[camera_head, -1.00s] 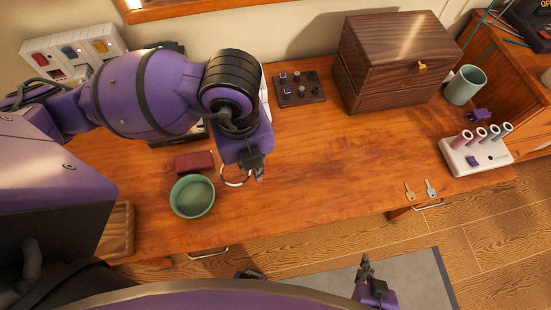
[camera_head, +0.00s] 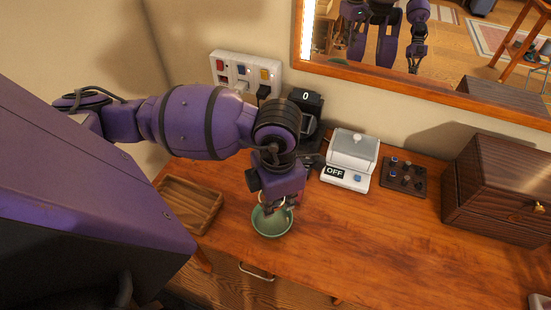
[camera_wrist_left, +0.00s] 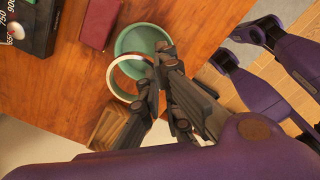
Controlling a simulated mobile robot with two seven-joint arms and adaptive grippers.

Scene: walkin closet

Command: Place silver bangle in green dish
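The green dish (camera_head: 272,222) sits on the wooden table, below my left gripper (camera_head: 268,208) in the head view. In the left wrist view the silver bangle (camera_wrist_left: 113,76) is a pale ring pinched at its edge by my left gripper (camera_wrist_left: 163,62). The bangle overlaps the near rim of the green dish (camera_wrist_left: 136,33) in that view; I cannot tell whether it touches the dish. In the head view the gripper and wrist largely hide the bangle. My right gripper does not show clearly in either view now.
A wooden tray (camera_head: 188,203) stands left of the dish. A dark red box (camera_wrist_left: 99,24) lies beside the dish. Behind are a white device marked OFF (camera_head: 347,173), a dark stand (camera_head: 402,177) and a wooden chest (camera_head: 500,190). The table's front right is clear.

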